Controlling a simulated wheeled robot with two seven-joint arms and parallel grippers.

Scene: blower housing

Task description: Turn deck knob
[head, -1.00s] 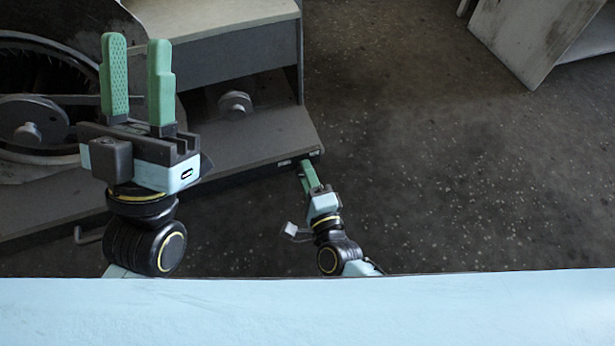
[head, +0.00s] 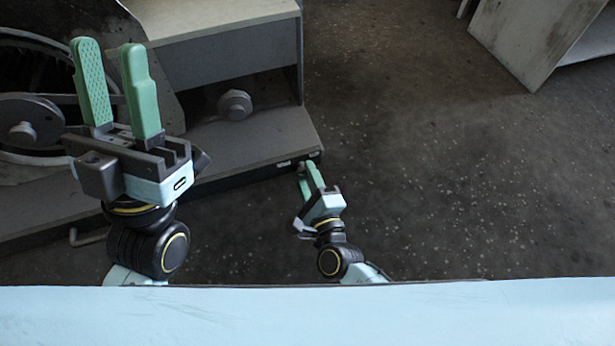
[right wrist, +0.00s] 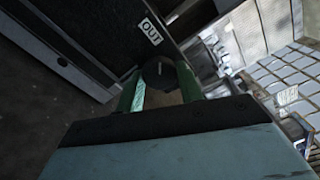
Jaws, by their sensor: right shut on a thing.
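A dark round knob (right wrist: 160,72) with a light mark on its face shows between the green fingers of my right gripper (right wrist: 160,88) in the right wrist view. The right gripper is shut on it. In the head view my right gripper (head: 308,176) is at the right front corner of the grey deck (head: 255,140), and the knob cannot be made out there. A white "OUT" label (right wrist: 150,32) is on the dark panel beside the knob. My left gripper (head: 111,65) is open and empty, raised at the left.
The blower housing (head: 45,60) with a round opening and a pulley (head: 28,122) stands at the left. A round metal part (head: 235,105) sits on the deck. A pale cabinet (head: 535,35) stands at the upper right. The floor between is clear.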

